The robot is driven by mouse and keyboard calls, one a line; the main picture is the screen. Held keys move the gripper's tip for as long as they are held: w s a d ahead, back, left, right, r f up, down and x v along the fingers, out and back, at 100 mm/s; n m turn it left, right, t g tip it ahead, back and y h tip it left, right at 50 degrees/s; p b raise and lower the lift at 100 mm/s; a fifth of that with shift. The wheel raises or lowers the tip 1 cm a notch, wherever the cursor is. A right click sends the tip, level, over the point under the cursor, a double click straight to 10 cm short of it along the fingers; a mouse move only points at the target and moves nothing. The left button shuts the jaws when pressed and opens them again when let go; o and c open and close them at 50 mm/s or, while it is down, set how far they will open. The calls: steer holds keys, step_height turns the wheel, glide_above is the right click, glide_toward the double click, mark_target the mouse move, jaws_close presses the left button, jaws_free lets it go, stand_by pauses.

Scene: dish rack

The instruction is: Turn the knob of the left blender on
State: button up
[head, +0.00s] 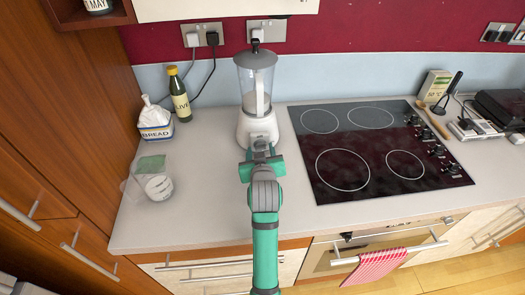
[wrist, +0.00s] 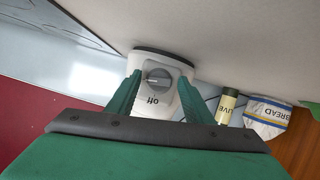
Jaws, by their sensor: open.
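A blender (head: 256,82) with a clear jug, dark lid and white base stands on the counter left of the hob. It is the only blender in view. In the wrist view, its white base (wrist: 176,64) appears upside down with a round grey knob (wrist: 158,78) and the word "off" beside it. A light pointer line shows on the knob. My gripper (head: 260,147) is in front of the base and hides the knob in the head view. In the wrist view, my gripper (wrist: 159,75) is open, with one green finger on each side of the knob. I cannot tell whether they touch it.
A green bottle (head: 180,98), a bread bag (head: 155,122) and a clear container (head: 155,184) stand left of the blender. A black hob (head: 375,150) lies to the right. Sockets (head: 202,37) with cables are on the wall behind. The counter between container and blender is clear.

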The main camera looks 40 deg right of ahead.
steer(key=v, duration=1.1)
steer(key=shift+w, duration=0.15)
